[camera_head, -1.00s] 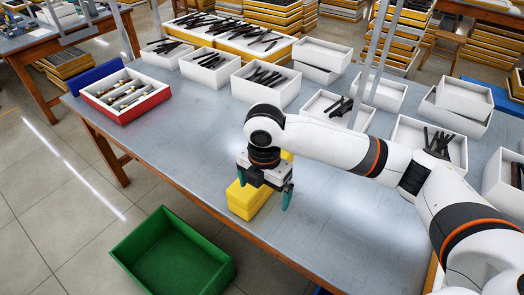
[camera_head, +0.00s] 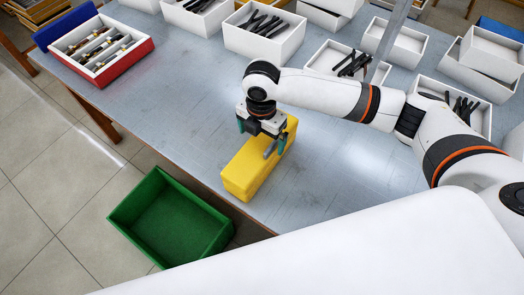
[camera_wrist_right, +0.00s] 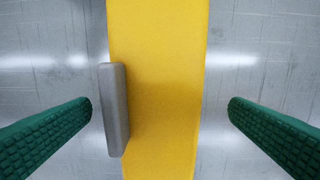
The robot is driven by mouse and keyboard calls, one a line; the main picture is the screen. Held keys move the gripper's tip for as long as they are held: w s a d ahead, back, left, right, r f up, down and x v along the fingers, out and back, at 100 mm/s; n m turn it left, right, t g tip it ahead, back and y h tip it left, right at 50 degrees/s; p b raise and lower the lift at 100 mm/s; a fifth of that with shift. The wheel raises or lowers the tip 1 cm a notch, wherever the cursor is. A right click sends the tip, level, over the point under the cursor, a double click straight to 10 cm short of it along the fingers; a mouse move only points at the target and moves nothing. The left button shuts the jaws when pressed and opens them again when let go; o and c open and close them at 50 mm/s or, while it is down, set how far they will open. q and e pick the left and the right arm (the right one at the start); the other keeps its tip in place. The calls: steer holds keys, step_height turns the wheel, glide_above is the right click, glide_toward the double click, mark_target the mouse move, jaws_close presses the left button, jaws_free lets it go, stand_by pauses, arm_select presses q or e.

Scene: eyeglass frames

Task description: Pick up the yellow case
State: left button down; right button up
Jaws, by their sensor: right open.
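The yellow case (camera_head: 248,172) is a long closed box lying on the grey table, near the table's left edge. A small grey bar (camera_wrist_right: 114,110) sits on its left side in the right wrist view. My right gripper (camera_head: 261,136) is open and empty above the case, pointing down. In the right wrist view, the two green fingers (camera_wrist_right: 160,106) stand apart, one on each side of the yellow case (camera_wrist_right: 165,60), with gaps to it. The far end of the case is partly hidden by my gripper in the head view. My left gripper is not in view.
A green bin (camera_head: 172,222) stands on the floor left of the table. A red and white tray (camera_head: 118,70) sits at the table's left. White boxes with dark eyeglass parts (camera_head: 262,40) line the back and right. The table (camera_head: 190,115) is clear around the case.

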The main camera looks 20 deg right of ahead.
mark_target(263, 144)
step_height(263, 144, down, 4)
steer(key=shift+s+d+f+p, duration=0.1)
steer(key=shift+f+p, duration=0.15)
steer(key=shift+p, duration=0.15)
steer(key=shift+f, duration=0.25)
steer(key=c, duration=1.2)
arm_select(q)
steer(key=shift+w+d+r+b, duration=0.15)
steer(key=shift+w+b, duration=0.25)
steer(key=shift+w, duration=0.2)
arm_select(e)
step_height(263, 144, up, 10)
steer(key=shift+r, duration=0.1)
steer(key=shift+c, duration=0.2)
